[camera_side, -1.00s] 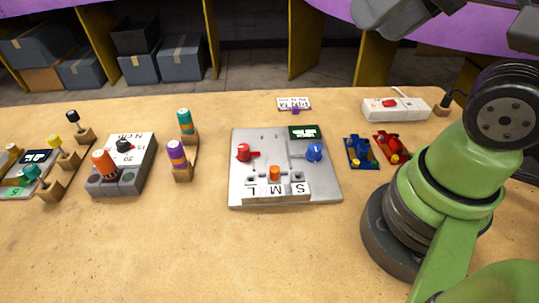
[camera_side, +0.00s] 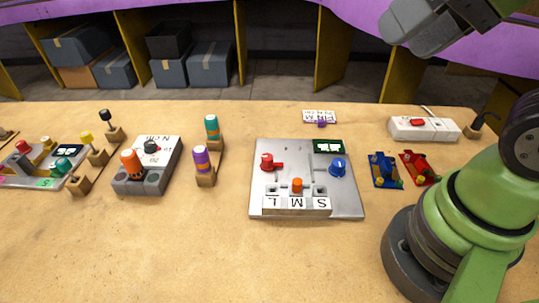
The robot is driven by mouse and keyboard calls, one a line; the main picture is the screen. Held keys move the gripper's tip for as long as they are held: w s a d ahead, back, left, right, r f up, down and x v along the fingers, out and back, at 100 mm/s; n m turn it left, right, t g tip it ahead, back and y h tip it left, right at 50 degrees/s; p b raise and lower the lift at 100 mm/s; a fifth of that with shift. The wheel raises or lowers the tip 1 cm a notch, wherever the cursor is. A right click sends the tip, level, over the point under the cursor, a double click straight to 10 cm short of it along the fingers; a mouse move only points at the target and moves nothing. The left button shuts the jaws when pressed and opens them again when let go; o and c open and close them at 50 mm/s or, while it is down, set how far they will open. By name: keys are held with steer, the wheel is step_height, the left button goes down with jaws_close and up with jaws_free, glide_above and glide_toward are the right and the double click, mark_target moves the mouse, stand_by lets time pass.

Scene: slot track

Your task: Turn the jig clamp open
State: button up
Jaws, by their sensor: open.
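The jig is a grey metal plate (camera_side: 349,203) lying flat on the bench. On it are a red knob with a short arm pointing right (camera_side: 268,162), a blue knob (camera_side: 338,168) with a light mark, and an orange peg (camera_side: 297,186) in the slot track. White labels L, M and S (camera_side: 297,204) run along the near edge; the orange peg is by M. Nothing shown marks which knob is the clamp. My gripper (camera_side: 412,35) shows partly at the top right, cut by the frame edge, open, high above the bench and apart from the plate.
Left of the plate are wooden stands with purple and teal handles (camera_side: 207,156) and a grey block with an orange knob (camera_side: 131,164). Right are blue (camera_side: 383,168) and red (camera_side: 419,167) fixtures and a white switch box (camera_side: 423,130). The bench front is clear.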

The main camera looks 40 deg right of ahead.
steer(key=w+f+m+g, duration=0.1)
steer(key=w+m+g, duration=0.1)
steer(key=w, duration=0.5)
steer(key=m+g+h, duration=0.2)
steer(key=m+g, duration=0.3)
steer(key=m, duration=0.1)
glide_above(267, 156)
step_height(267, 156, down, 18)
step_height(267, 156, down, 10)
steer(key=shift+r, duration=0.1)
steer(key=c, duration=0.9)
